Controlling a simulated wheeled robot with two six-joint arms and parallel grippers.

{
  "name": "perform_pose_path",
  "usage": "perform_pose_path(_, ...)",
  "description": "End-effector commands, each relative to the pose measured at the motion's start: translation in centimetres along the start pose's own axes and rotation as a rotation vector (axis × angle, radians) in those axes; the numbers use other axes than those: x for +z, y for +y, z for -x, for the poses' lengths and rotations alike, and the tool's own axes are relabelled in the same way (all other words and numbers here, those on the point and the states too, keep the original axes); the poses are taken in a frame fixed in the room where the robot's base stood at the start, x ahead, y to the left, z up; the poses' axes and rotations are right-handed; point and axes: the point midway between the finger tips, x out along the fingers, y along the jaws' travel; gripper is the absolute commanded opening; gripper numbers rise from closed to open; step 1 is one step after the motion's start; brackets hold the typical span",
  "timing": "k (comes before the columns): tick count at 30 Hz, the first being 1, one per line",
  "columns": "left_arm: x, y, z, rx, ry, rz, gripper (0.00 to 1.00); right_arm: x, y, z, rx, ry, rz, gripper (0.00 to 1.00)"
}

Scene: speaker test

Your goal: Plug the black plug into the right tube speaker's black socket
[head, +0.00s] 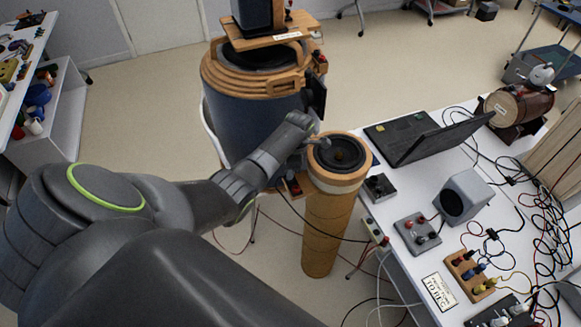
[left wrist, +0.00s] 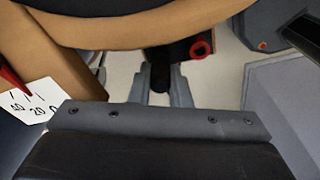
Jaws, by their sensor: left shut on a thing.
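The tube speaker (head: 328,225) is a tall tan tube with a black cone on top, standing left of the table. A small terminal block with red (head: 296,190) shows low on its left side. In the left wrist view a red ring socket (left wrist: 202,48) sits on a dark block under a curved tan rim. My left gripper (head: 312,143) is beside the speaker's top. In the left wrist view its fingers (left wrist: 160,88) are shut on the black plug (left wrist: 160,76), close to the block. I cannot tell whether the plug touches it. The black socket is hidden. My right gripper is out of view.
A large blue barrel speaker (head: 240,115) with a wooden ring stands close behind my left gripper. The white table (head: 400,265) holds a laptop (head: 425,140), a small grey speaker (head: 464,196), terminal boxes and tangled cables. Cables hang around the tube. A dial (left wrist: 30,105) shows in the wrist view.

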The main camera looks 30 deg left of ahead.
Motion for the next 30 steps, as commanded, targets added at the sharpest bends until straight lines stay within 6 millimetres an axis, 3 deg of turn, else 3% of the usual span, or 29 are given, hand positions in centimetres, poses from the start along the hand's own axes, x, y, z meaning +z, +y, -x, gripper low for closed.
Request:
perform_pose_path(4,0.0,-0.1,-0.5,-0.002,0.001,0.0,0.0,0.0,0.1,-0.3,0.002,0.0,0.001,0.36)
perform_pose_path(5,0.0,-0.1,-0.4,-0.002,0.001,0.0,0.19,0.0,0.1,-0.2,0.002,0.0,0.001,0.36)
perform_pose_path(10,0.0,-0.1,-0.3,-0.002,0.001,0.0,0.42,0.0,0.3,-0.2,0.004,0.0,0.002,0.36)
perform_pose_path(19,0.0,0.0,-0.2,-0.001,0.0,0.0,0.42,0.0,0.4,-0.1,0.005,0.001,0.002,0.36)
perform_pose_path(30,-0.3,0.0,2.0,-0.001,0.0,0.0,0.42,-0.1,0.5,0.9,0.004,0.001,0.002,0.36)
